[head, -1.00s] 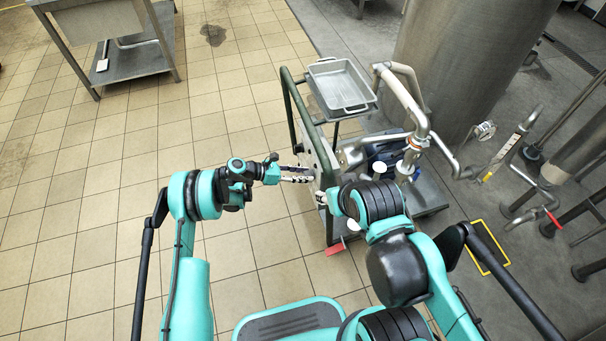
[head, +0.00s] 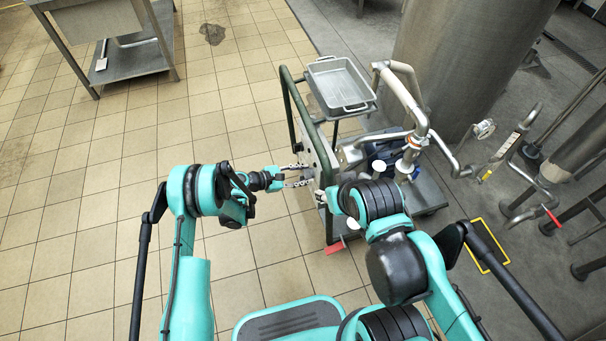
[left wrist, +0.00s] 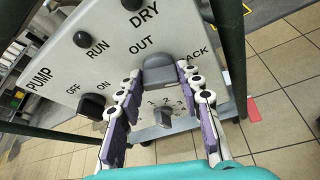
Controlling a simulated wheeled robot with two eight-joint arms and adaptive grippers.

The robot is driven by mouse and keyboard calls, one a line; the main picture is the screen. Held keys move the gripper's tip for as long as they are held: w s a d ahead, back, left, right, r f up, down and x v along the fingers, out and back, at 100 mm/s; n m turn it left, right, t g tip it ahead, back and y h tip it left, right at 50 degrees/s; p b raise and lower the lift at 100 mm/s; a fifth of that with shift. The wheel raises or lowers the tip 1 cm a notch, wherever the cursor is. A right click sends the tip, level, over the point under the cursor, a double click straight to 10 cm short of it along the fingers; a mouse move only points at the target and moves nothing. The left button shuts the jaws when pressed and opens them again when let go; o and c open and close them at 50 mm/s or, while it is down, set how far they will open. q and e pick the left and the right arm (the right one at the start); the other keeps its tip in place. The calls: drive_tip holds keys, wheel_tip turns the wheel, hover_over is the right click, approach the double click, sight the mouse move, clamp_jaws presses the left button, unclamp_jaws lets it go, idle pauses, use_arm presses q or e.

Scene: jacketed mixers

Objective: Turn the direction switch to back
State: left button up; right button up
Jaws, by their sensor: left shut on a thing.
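The direction switch (left wrist: 158,72) is a dark grey knob on the pale control panel (left wrist: 60,75), between the labels OUT and a partly covered one ending in ACK. My left gripper (left wrist: 158,76) is shut on this switch, with a finger on each side of it. Which label the switch points at is hard to tell. In the head view my left gripper (head: 309,176) reaches the panel side of the cart from the left, and the switch is too small to make out. My right arm covers part of the cart, and its gripper is not visible.
An OFF/ON switch (left wrist: 92,105) and a 1-2-3 selector (left wrist: 163,117) sit close to the fingers. The cart has a green frame (head: 290,100) and a metal tray (head: 340,84) on top. A large steel tank (head: 455,70) stands behind.

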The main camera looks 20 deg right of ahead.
idle(0.4)
use_arm(q)
drive_tip(key=o, duration=1.2)
drive_tip(key=shift+c, duration=0.2)
drive_tip(key=shift+a, duration=0.1)
drive_tip(key=v, duration=1.2)
